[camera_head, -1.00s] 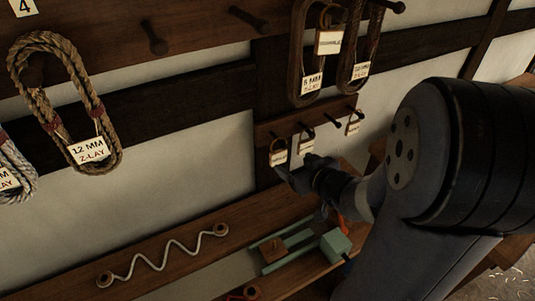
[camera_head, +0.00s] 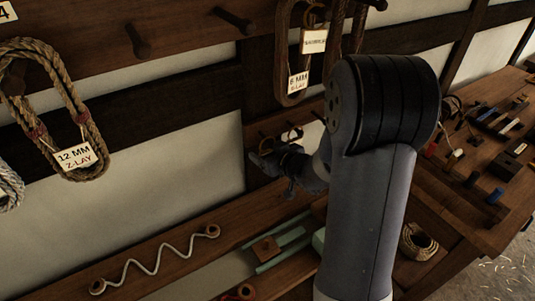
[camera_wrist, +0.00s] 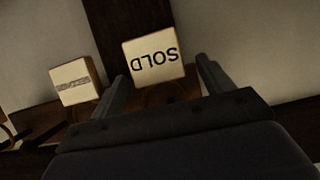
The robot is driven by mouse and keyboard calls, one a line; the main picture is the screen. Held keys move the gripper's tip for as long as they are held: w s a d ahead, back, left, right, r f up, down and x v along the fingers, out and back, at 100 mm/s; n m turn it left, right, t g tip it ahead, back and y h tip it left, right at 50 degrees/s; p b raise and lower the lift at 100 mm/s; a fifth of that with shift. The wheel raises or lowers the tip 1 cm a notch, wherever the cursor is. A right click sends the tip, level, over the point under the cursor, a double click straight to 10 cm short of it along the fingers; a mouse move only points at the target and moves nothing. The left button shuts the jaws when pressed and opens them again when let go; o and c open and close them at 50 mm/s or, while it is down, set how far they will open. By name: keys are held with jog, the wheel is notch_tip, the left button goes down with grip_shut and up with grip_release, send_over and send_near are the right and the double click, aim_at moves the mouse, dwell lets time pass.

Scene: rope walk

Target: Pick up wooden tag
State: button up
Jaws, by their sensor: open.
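A pale wooden tag (camera_wrist: 153,56) reading "SOLD" upside down is in the wrist view, in the gap between the fingertips of my gripper (camera_wrist: 162,72). The fingers are open, one on each side of the tag, and I see no clear contact. A second wooden tag (camera_wrist: 75,82) with a grey, unreadable mark is to the left, outside the left finger. In the head view my gripper (camera_head: 268,163) is at the small peg board (camera_head: 255,131). My gripper and arm hide most of the tags there.
Rope coils with labels, such as the 12 MM coil (camera_head: 72,130), hang on the upper rail at left. A shelf (camera_head: 180,243) with a wavy metal rod (camera_head: 155,256) runs below. A cluttered workbench (camera_head: 490,150) stands at right.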

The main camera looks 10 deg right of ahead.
jog(key=shift+w+a+f, duration=0.15)
jog(key=shift+w+f, duration=0.05)
jog(key=shift+w, duration=0.25)
jog(key=shift+c, duration=0.3)
jog(key=c, duration=1)
jog(key=shift+o, duration=0.2)
jog(key=shift+r, duration=0.45)
jog(key=s+d, duration=0.2)
jog(key=s, duration=0.6)
jog(key=s+d+b, duration=0.1)
jog(key=s+d, duration=0.2)
jog(key=s, duration=0.6)
jog(key=shift+d+r, duration=0.2)
jog(key=shift+d, duration=0.1)
jog(key=shift+s, duration=0.15)
